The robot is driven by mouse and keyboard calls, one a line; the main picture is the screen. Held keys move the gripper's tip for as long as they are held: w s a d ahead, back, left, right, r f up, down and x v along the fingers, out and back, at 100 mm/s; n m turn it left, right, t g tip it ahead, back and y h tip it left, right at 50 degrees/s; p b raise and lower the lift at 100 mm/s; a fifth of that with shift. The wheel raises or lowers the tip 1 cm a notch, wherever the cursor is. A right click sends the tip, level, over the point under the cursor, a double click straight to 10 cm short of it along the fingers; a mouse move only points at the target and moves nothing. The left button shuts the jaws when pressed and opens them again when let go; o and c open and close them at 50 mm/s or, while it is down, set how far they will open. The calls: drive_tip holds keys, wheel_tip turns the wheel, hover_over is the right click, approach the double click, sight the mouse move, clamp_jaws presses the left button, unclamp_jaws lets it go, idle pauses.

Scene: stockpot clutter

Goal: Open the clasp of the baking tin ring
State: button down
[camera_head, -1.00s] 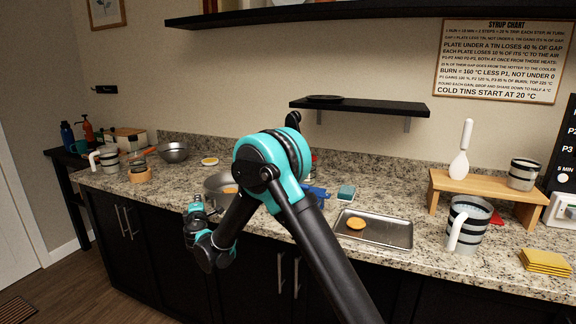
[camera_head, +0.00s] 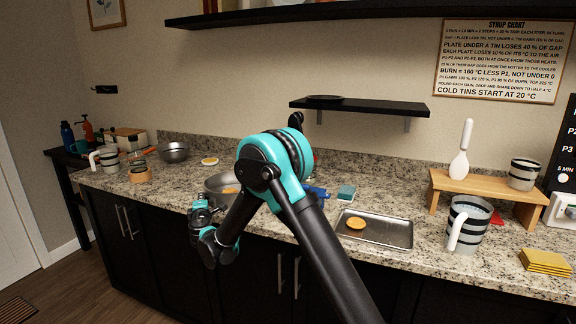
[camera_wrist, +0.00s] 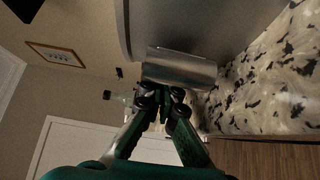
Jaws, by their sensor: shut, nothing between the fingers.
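The grey metal baking tin ring (camera_head: 214,182) stands near the counter's front edge, partly hidden behind my arm. In the wrist view its grey wall (camera_wrist: 205,22) fills the upper part. A shiny metal piece, which looks like the clasp (camera_wrist: 182,69), sticks out below that wall. My gripper (camera_wrist: 163,98) is shut and empty, with its fingertips close under the metal piece. I cannot tell whether they touch it. In the head view my gripper (camera_head: 203,205) is small, at the counter's front edge beside the ring.
A metal tray (camera_head: 385,232) with a yellow round piece lies to the right. A striped jug (camera_head: 466,228) and wooden stand (camera_head: 480,185) are further right. A metal bowl (camera_head: 173,152) stands behind left. Blue and teal items lie behind my arm. Open floor lies in front left.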

sight(211, 201)
drive_tip(key=shift+s, duration=0.1)
drive_tip(key=v, duration=0.7)
drive_tip(key=shift+s+a, duration=0.2)
drive_tip(key=shift+s, duration=0.05)
idle(0.4)
